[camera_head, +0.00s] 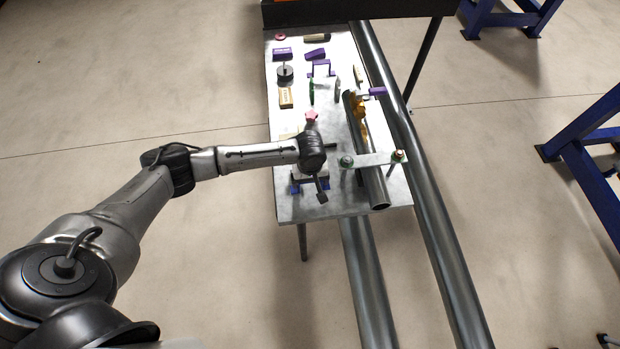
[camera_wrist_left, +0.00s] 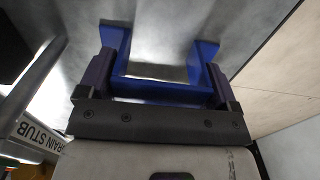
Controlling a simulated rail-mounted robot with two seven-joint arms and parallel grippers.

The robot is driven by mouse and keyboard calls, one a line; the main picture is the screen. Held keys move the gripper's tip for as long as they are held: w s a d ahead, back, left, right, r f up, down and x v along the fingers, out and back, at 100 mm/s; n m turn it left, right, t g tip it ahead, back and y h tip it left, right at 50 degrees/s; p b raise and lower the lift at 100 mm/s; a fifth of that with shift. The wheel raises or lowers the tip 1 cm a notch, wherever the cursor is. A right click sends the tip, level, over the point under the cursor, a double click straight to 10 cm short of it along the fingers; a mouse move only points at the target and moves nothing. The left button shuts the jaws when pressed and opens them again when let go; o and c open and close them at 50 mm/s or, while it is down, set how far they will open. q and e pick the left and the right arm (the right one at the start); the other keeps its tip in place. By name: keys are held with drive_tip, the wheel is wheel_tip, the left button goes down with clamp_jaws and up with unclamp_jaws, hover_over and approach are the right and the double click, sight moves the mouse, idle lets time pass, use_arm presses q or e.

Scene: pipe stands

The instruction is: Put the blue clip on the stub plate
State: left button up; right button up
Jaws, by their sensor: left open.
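The blue clip (camera_head: 295,189) stands on the near left part of the metal table, mostly covered by my left gripper (camera_head: 311,182) in the head view. In the left wrist view, the clip (camera_wrist_left: 160,90) is a U-shaped bracket with two flat feet. It lies between the two fingers of my left gripper (camera_wrist_left: 158,65), one beside each end. The gripper is open; I cannot tell whether the fingers touch the clip. A pale plate with bolts (camera_head: 374,160) crosses the pipe to the right.
The metal table (camera_head: 290,208) also holds a purple bracket (camera_head: 321,66), a wooden block (camera_head: 286,97), a black round weight (camera_head: 285,74), a pink piece (camera_head: 311,115) and green parts. An upright yellow part (camera_head: 360,110) stands by the pipe (camera_head: 374,188). Long pipes (camera_head: 440,225) run along the right.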

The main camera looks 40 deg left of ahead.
use_arm(q)
drive_tip(key=shift+o, duration=1.4)
drive_tip(key=shift+r, duration=0.15)
drive_tip(key=shift+r, duration=3.6)
